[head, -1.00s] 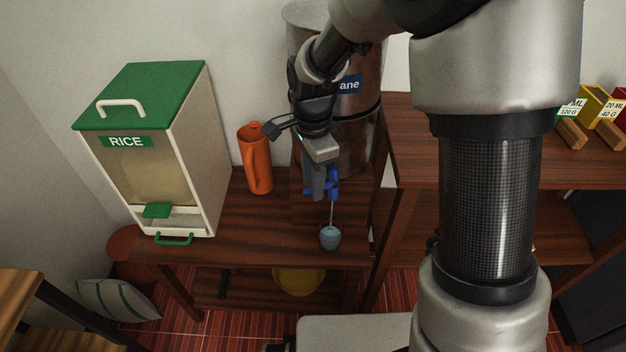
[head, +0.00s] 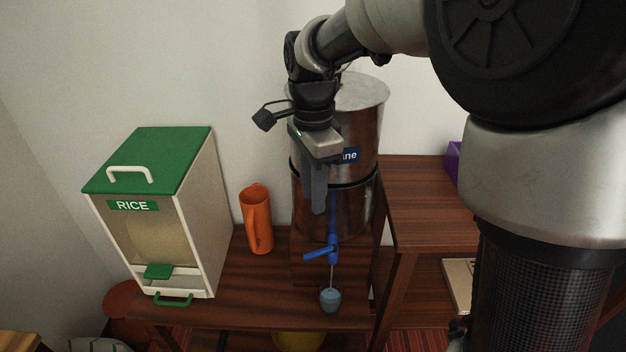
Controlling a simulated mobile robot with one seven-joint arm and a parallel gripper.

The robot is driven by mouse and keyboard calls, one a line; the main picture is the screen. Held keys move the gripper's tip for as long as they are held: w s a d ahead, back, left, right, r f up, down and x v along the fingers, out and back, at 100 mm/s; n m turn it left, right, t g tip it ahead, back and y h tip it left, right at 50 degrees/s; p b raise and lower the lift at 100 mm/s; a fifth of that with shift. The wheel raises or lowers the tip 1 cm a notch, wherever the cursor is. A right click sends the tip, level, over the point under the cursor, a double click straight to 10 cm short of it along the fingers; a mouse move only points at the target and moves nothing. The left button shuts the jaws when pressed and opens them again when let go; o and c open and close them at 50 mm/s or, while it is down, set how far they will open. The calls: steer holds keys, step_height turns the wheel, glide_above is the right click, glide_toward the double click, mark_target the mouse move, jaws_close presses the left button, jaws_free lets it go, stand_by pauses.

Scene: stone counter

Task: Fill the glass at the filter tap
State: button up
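The steel filter (head: 365,105) stands at the back of the wooden table with a dark label on its front. Its blue tap (head: 332,247) has a lever pointing left. A thin pale stream runs down from the tap into the small blue-grey glass (head: 330,300), which stands upright under it near the table's front edge. The water level in the glass cannot be made out. My gripper (head: 316,208) points down in front of the filter, above the tap and apart from it. It holds nothing visible. Its fingers overlap in this view, so their gap is unclear.
An orange jug (head: 256,218) stands left of the filter. A white rice dispenser (head: 190,235) with a green lid fills the table's left side. A taller wooden shelf (head: 420,190) adjoins on the right, with a purple object (head: 453,162) on it. A yellow bowl (head: 298,341) sits below.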

steer(key=shift+r, duration=0.7)
